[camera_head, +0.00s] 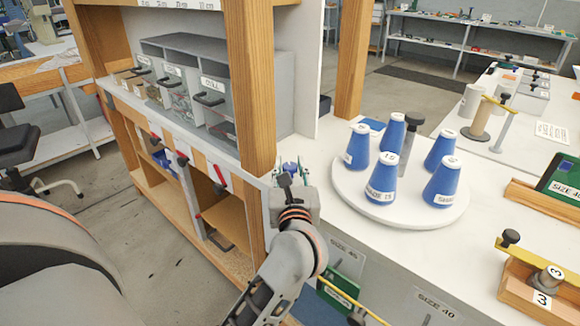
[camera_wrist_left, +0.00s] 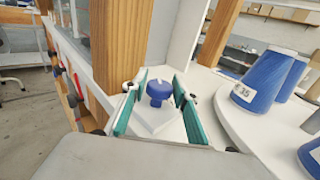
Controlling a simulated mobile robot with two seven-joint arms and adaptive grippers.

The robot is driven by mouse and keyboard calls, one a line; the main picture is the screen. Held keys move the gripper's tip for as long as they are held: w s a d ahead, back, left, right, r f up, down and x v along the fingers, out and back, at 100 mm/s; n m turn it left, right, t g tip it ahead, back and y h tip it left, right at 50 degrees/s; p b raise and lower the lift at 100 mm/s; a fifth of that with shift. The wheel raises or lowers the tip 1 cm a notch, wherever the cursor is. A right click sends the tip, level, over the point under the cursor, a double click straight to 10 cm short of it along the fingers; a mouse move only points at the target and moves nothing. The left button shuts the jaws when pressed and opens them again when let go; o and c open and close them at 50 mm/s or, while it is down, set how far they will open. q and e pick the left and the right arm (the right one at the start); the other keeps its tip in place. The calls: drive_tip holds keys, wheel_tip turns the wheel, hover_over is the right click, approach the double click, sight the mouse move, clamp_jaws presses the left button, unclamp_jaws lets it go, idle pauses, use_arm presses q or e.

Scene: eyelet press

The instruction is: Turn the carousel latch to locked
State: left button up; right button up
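A blue knob (camera_wrist_left: 159,91), which looks like the carousel latch, stands on a small white base (camera_wrist_left: 157,123) beside the carousel. The white round carousel plate (camera_head: 405,207) carries several blue cones, and its edge (camera_wrist_left: 232,125) shows at the right of the left wrist view. My left gripper (camera_wrist_left: 161,78) is open, its teal finger pads on either side of the knob, with visible gaps. In the head view my left gripper (camera_head: 290,169) is left of the carousel and largely hides the knob. Whether the latch is locked cannot be read. My right gripper is not in view.
A wooden post (camera_head: 249,90) and a grey drawer cabinet (camera_head: 190,85) stand close to the left of my gripper. Cones (camera_head: 381,178) stand on the carousel. A wooden block with a yellow bar (camera_head: 540,262) is at the right.

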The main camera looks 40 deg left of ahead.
use_arm(q)
drive_tip(key=c, duration=0.5)
drive_tip(key=shift+o, duration=0.2)
idle(0.8)
drive_tip(key=o, duration=1.1)
drive_tip(key=v, duration=1.2)
